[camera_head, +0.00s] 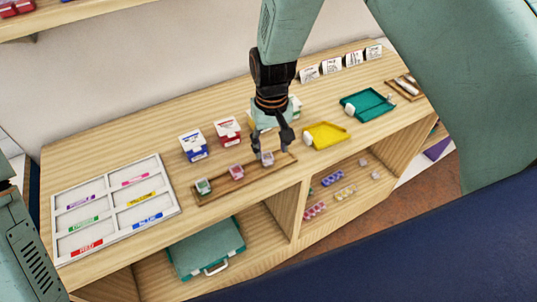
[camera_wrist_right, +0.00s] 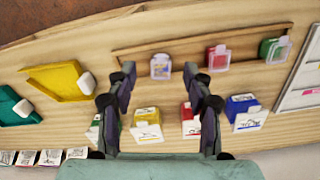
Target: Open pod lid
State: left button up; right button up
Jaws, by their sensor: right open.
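A wooden tray (camera_head: 253,171) on the shelf top holds three small pods: a green one (camera_head: 204,186), a red one (camera_head: 237,171) and a pale purple one (camera_head: 267,158). In the right wrist view the same pods show as purple (camera_wrist_right: 161,66), red (camera_wrist_right: 219,57) and green (camera_wrist_right: 274,49), with clear or pale tops. Whether any lid is raised is too small to tell. My right gripper (camera_head: 272,147) is open and points down at the purple pod. In the wrist view its fingertips (camera_wrist_right: 159,72) stand on either side of this pod; contact is unclear. My left gripper is not in view.
Blue (camera_head: 193,147) and red (camera_head: 227,131) boxes stand behind the tray, with others partly hidden by my gripper. A yellow tray (camera_head: 327,134) and a teal tray (camera_head: 367,104) lie to the right. A white sorting board (camera_head: 113,205) lies left. A teal case (camera_head: 206,249) sits below.

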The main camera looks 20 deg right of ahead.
aim_at(270, 163)
notch_tip(270, 163, down, 4)
jog(key=shift+w+r, duration=0.15)
jog(key=shift+w+a+f, duration=0.15)
jog(key=shift+a+f, duration=0.05)
jog(key=shift+f, duration=0.15)
jog(key=shift+d, duration=0.1)
jog(key=shift+s+r, duration=0.1)
jog(key=shift+s, duration=0.15)
